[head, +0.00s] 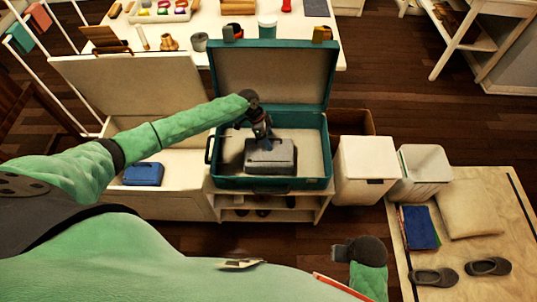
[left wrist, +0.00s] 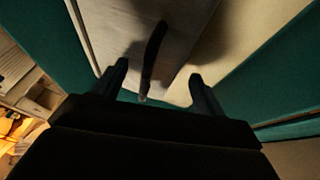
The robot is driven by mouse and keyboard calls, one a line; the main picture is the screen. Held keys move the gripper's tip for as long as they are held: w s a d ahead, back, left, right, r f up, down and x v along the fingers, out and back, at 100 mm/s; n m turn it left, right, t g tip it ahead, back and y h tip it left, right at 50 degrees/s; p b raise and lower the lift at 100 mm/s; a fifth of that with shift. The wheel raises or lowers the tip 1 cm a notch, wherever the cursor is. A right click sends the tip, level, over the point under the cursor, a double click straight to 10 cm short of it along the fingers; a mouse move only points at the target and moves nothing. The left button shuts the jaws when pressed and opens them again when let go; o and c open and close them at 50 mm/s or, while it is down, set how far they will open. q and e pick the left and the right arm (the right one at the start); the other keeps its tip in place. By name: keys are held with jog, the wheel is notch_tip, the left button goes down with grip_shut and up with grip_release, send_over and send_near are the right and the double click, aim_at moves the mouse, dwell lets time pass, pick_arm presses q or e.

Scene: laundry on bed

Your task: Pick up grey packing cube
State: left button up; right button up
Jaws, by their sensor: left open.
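The grey packing cube (head: 270,157) lies inside the open teal suitcase (head: 272,184). My left gripper (head: 267,137) points down just above the cube's back part. In the left wrist view the left gripper (left wrist: 159,74) is open, its two fingers apart. A dark strap (left wrist: 152,55) lies between the fingers, over the grey surface of the cube (left wrist: 125,28). I cannot tell whether the fingers touch the cube. My right gripper does not show; only a green and dark part of my right arm is at the bottom right of the head view.
The suitcase lid (head: 270,75) stands open behind the cube, and its walls surround it. A blue packing cube (head: 143,174) lies to the left. A white bin (head: 365,165) stands right of the suitcase. A table (head: 185,30) with small items is behind.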

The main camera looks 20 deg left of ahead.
pick_arm(q)
jog(key=shift+f, duration=0.1)
jog(key=c, duration=1.5)
grip_shut()
jog(key=shift+s, duration=0.1)
